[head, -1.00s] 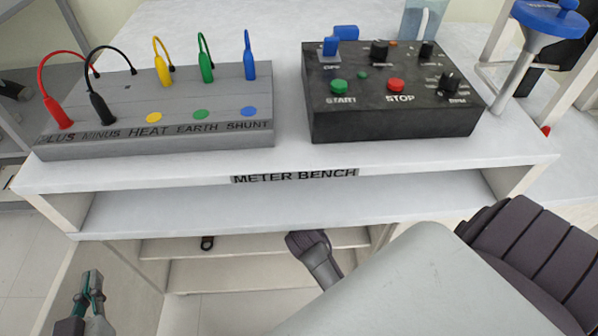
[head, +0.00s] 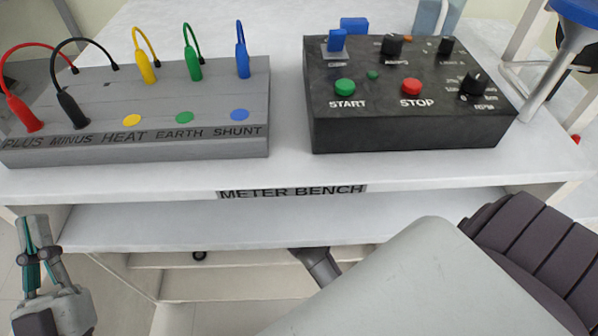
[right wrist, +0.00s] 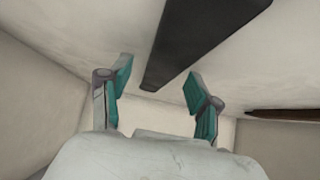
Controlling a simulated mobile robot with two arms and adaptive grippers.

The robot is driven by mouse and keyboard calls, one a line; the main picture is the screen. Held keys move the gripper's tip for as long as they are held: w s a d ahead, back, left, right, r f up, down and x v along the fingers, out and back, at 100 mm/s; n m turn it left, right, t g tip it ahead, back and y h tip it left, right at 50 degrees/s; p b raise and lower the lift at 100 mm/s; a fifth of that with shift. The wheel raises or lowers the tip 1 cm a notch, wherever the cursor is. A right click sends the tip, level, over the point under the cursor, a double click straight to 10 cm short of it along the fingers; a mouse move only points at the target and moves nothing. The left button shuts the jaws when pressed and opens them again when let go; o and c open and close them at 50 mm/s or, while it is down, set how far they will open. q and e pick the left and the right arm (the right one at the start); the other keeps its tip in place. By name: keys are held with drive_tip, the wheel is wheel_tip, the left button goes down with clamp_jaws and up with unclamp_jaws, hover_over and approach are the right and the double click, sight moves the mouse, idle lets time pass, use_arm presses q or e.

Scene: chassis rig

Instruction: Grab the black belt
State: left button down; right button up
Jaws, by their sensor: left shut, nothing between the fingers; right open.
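In the right wrist view, a long flat black strip (right wrist: 198,38), which looks like the black belt, runs from the top edge down to between the fingertips. My right gripper (right wrist: 158,74) is open, with one finger on either side of the strip's near end. Gaps show on both sides, and I cannot tell how far beyond the fingertips the strip lies. In the head view, a small dark loop (head: 199,255) sits under the bench; I cannot tell if it is part of the belt. My left gripper (head: 36,222) is shut and empty at the lower left.
The meter bench (head: 292,191) carries a grey terminal block (head: 215,145) with coloured leads and a black control box (head: 410,135). An open shelf (head: 250,225) lies below the top. A brown object (right wrist: 285,115) lies right of my right gripper.

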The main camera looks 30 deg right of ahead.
idle(0.3)
clamp_jaws()
idle(0.4)
